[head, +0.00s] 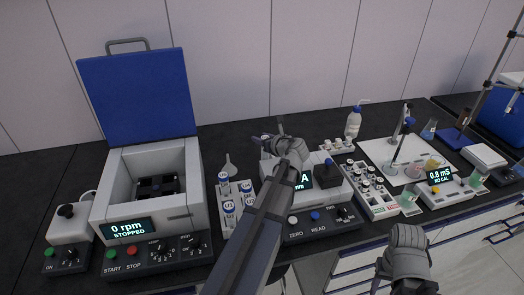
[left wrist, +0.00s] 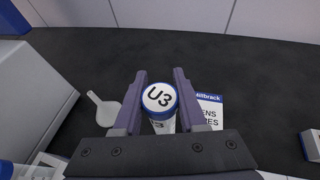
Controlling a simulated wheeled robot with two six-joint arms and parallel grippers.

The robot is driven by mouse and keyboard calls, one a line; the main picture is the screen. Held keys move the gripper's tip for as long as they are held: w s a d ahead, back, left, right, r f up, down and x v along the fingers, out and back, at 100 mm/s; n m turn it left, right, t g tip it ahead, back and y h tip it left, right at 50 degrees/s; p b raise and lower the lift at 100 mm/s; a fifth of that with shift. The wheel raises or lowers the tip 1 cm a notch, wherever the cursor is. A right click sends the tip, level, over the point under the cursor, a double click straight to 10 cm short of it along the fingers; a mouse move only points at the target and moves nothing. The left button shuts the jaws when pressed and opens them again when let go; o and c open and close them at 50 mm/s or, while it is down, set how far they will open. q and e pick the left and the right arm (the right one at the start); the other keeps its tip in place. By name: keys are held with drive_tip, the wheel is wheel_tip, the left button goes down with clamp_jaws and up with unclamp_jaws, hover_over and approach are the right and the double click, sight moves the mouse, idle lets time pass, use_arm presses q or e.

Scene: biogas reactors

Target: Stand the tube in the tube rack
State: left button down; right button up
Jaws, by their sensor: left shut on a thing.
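My left gripper (head: 268,140) is over the back of the bench, behind the photometer-like device. In the left wrist view its two fingers (left wrist: 160,82) are shut on a tube (left wrist: 159,98) with a white, blue-rimmed cap marked U3. The cap faces the camera; the tube's lower end is hidden. In the head view I cannot make out the tube. A white tube rack (head: 237,188) holding several blue-and-white capped tubes stands right of the centrifuge, to the left of my left gripper. My right gripper (head: 408,240) is at the lower right, in front of the bench; its jaws are unclear.
The centrifuge (head: 150,215) stands lid up at left. The device with a display (head: 315,215) sits under my left arm. A rack of vials (head: 378,203) and a wash bottle (head: 353,124) are to its right. A wipes box (left wrist: 209,104) and a white scoop-like item (left wrist: 103,112) lie near the tube.

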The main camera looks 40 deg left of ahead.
use_arm(q)
drive_tip(key=shift+f+b, duration=1.95)
drive_tip(key=shift+r, duration=0.1)
drive_tip(key=c, duration=0.9)
unclamp_jaws()
drive_tip(key=shift+f, duration=0.2)
drive_tip(key=o, duration=0.4)
drive_tip(key=shift+o, duration=0.2)
drive_tip(key=shift+r, duration=0.1)
